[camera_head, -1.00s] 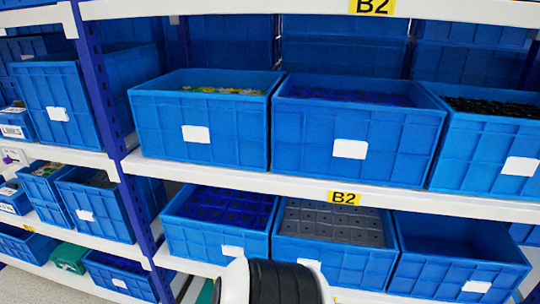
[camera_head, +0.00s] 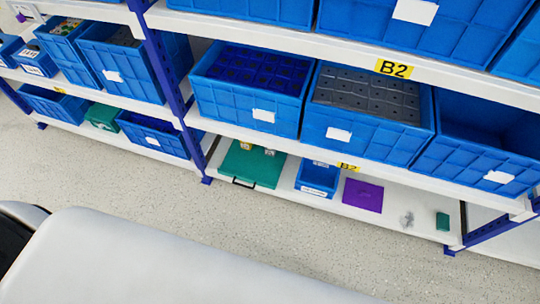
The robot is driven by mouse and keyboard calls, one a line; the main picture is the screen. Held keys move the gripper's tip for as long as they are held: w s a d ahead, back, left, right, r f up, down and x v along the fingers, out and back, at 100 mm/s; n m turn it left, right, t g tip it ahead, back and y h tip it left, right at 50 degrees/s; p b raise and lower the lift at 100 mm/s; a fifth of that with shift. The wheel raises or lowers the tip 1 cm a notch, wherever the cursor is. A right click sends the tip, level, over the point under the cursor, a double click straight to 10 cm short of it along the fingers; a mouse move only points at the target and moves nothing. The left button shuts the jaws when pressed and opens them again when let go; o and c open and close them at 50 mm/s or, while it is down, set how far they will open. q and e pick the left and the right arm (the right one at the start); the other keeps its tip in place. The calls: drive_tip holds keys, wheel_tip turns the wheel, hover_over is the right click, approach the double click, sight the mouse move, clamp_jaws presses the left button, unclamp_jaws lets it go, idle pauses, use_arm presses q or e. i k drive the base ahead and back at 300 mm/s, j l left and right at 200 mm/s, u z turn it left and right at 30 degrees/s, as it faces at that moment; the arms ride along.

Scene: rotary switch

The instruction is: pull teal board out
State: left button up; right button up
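A teal board (camera_head: 252,168) lies flat on the bottom shelf, at the left end of the bay by the blue upright. A black handle (camera_head: 244,183) is on its front edge, close to the shelf edge. Small yellow and white items (camera_head: 257,148) rest at its back, partly hidden under the shelf above. A large white part of my own body fills the lower left of the view. Neither of my grippers is in view.
On the same shelf, right of the board, are a blue bin (camera_head: 318,178), a purple plate (camera_head: 363,195), a small grey item (camera_head: 407,219) and a small teal block (camera_head: 442,221). Blue bins fill the shelf above. The floor (camera_head: 120,185) in front is clear.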

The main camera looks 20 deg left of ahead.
sight(253, 166)
drive_tip(key=u, duration=0.8)
